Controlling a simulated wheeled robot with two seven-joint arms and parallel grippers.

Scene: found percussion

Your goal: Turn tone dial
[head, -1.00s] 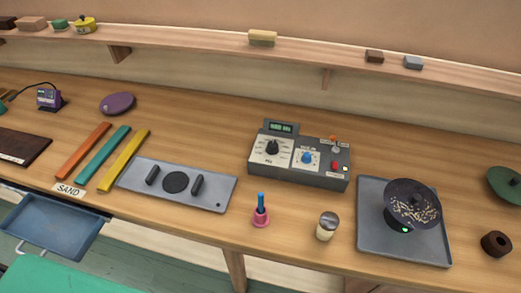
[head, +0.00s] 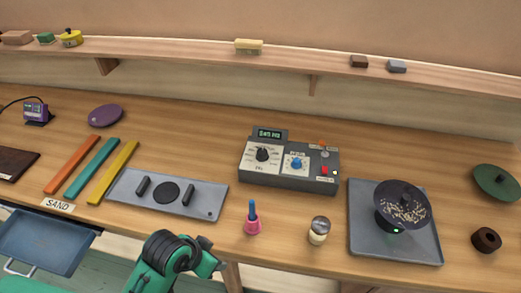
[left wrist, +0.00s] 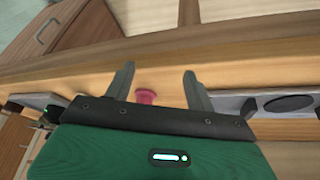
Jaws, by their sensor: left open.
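A grey control box (head: 285,184) stands on the bench with two dials on its top. The left dial (head: 262,154) is black on a white scale plate. The right dial (head: 296,163) is blue on a pale plate. The printed labels are too small to read surely. A small green display (head: 269,134) rises at the back. My left arm, green and dark, comes up at the bottom edge, well in front of the box and apart from it. In the left wrist view my left gripper (left wrist: 158,88) is open and empty, and the box does not show. My right gripper is out of view.
A pink cup with a blue tool (head: 253,220) and a silver-topped shaker (head: 319,231) stand in front of the box. A grey plate with two handles (head: 217,185) lies left, a tray with a dark bowl (head: 368,246) right. A shelf (head: 200,50) runs behind.

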